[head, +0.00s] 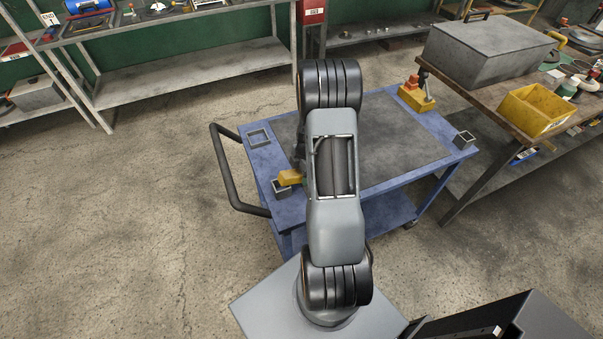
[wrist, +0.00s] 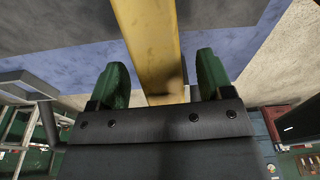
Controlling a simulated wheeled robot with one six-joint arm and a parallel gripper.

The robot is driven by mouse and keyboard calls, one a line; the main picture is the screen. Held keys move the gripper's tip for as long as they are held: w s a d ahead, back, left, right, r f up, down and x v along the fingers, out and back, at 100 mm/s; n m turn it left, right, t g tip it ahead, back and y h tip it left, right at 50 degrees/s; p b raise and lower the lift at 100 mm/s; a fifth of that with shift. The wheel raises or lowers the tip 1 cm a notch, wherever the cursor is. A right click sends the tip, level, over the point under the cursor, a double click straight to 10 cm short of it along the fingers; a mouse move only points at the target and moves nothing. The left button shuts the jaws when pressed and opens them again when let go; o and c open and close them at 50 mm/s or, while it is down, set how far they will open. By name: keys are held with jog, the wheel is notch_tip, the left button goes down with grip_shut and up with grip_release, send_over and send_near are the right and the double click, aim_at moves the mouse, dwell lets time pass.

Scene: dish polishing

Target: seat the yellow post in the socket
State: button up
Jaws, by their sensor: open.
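The yellow post (head: 289,177) is at the left front of the blue cart in the head view, directly above or in a small grey square socket (head: 281,188). Its lower end is hidden, so I cannot tell how deep it sits. In the wrist view the yellow post (wrist: 153,40) runs from the top edge down between my fingers. My gripper (wrist: 163,82) is open, with a green fingertip on each side of the post and a visible gap at both. In the head view my arm hides most of the gripper.
The blue cart (head: 262,158) has a grey mat (head: 405,135), another square frame (head: 258,137) at its back left and a square socket (head: 464,139) at its right. An orange and yellow block assembly (head: 415,97) stands at the back right. A workbench (head: 500,118) adjoins on the right.

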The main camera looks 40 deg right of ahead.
jog(key=shift+f, duration=0.5)
jog(key=shift+c, duration=0.3)
jog(key=c, duration=1.2)
jog(key=shift+r, duration=0.2)
jog(key=shift+c, duration=0.2)
